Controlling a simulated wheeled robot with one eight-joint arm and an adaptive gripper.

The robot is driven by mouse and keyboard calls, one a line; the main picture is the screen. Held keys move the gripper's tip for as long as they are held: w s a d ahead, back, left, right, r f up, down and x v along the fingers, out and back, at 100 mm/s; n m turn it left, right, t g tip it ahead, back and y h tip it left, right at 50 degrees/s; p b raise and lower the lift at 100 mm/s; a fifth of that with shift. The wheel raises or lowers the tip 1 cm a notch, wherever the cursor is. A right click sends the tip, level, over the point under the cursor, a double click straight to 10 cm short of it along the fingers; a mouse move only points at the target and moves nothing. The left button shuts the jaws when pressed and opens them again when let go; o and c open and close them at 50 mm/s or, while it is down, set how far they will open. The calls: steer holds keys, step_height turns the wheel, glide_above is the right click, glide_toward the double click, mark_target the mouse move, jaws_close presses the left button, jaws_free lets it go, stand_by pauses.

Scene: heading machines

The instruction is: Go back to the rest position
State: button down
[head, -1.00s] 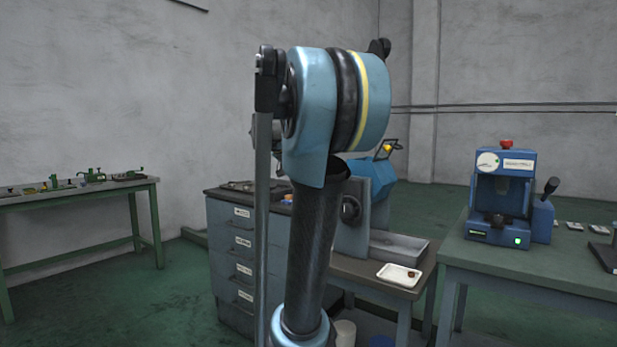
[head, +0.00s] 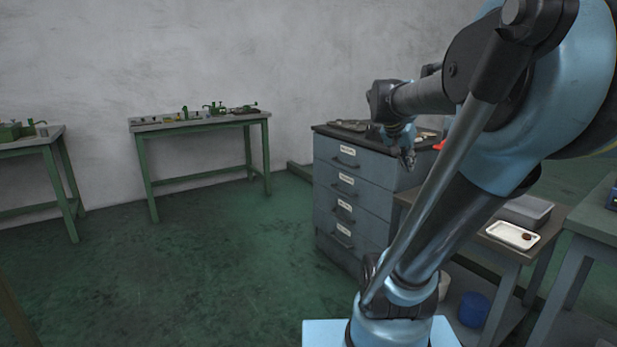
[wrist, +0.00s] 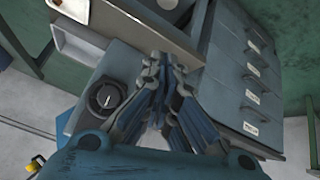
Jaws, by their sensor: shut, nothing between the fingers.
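My gripper (head: 408,160) hangs at the end of my bent arm in the head view, in front of the upper right part of the grey drawer cabinet (head: 345,195). In the wrist view my gripper (wrist: 153,62) has its fingers drawn together with nothing between them.
A small table holds a white tray (head: 497,232) with a brown item and a grey bin (head: 528,208). A blue bucket (head: 473,309) stands below. Green-legged benches (head: 150,127) line the left wall. The green floor (head: 220,270) at the left is clear.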

steer(key=s+a+f+n+g+y, duration=0.1)
steer(key=s+a+f+n+y, duration=0.2)
steer(key=s+a+f, duration=0.3)
steer(key=s+a+f+n+g+y, duration=0.1)
steer(key=s+a+f+n, duration=0.3)
steer(key=s+f, duration=0.8)
step_height(320, 180, down, 3)
steer(key=a+y, duration=0.1)
steer(key=a, duration=0.1)
steer(key=shift+a+n+y, duration=0.3)
steer(key=shift+a+y, duration=0.1)
